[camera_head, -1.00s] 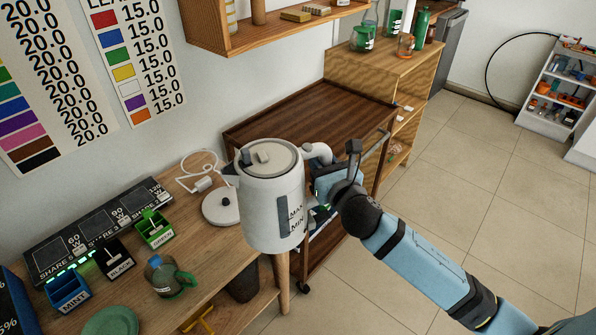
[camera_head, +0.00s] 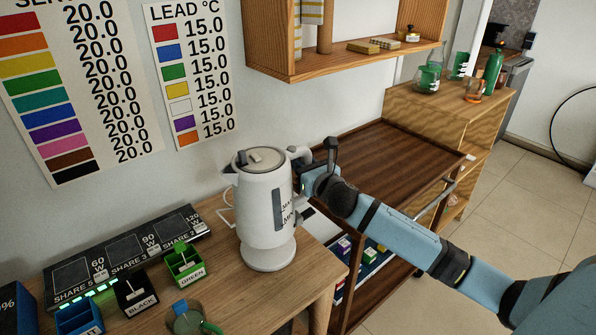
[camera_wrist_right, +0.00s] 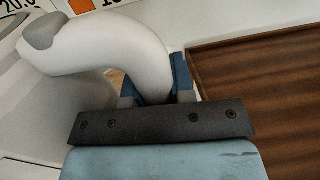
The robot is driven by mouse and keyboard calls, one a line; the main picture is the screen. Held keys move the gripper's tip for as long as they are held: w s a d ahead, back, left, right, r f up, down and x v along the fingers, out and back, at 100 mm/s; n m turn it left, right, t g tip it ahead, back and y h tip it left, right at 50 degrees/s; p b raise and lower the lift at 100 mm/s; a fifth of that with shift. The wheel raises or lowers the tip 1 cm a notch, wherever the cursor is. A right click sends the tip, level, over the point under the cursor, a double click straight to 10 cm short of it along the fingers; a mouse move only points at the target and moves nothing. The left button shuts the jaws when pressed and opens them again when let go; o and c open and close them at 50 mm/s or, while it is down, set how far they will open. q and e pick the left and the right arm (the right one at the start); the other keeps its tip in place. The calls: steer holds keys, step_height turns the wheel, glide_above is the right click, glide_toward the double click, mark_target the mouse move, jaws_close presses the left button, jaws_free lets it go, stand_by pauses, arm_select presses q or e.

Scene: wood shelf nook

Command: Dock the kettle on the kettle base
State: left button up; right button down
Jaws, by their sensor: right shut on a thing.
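The white kettle (camera_head: 265,207) is upright at the right end of the wooden counter. Its spout points left and its handle (camera_head: 299,155) faces right. The round white kettle base (camera_head: 267,258) shows directly under the kettle; I cannot tell whether the kettle is fully seated or slightly above it. The centre of the base is hidden by the kettle. My right gripper (camera_head: 306,174) is shut on the kettle handle. In the right wrist view the white handle (camera_wrist_right: 110,45) curves down between the fingers. My left gripper is not in view.
On the counter left of the kettle are a green box (camera_head: 185,264), a black box (camera_head: 136,293), a blue box (camera_head: 79,316) and a mug (camera_head: 186,318). A dark panel (camera_head: 125,248) lies behind them. A brown cart (camera_head: 380,165) stands right; a wall shelf (camera_head: 345,62) hangs above.

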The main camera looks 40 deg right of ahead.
arm_select(q)
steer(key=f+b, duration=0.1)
steer(key=b, duration=0.1)
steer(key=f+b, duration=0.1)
steer(key=b, duration=0.2)
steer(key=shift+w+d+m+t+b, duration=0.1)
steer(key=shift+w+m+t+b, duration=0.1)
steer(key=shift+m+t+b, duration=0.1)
arm_select(e)
step_height(320, 180, down, 5)
steer(key=shift+s+f, duration=0.1)
steer(key=shift+f, duration=0.1)
arm_select(q)
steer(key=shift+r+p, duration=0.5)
steer(key=shift+p, duration=0.15)
stand_by(0.8)
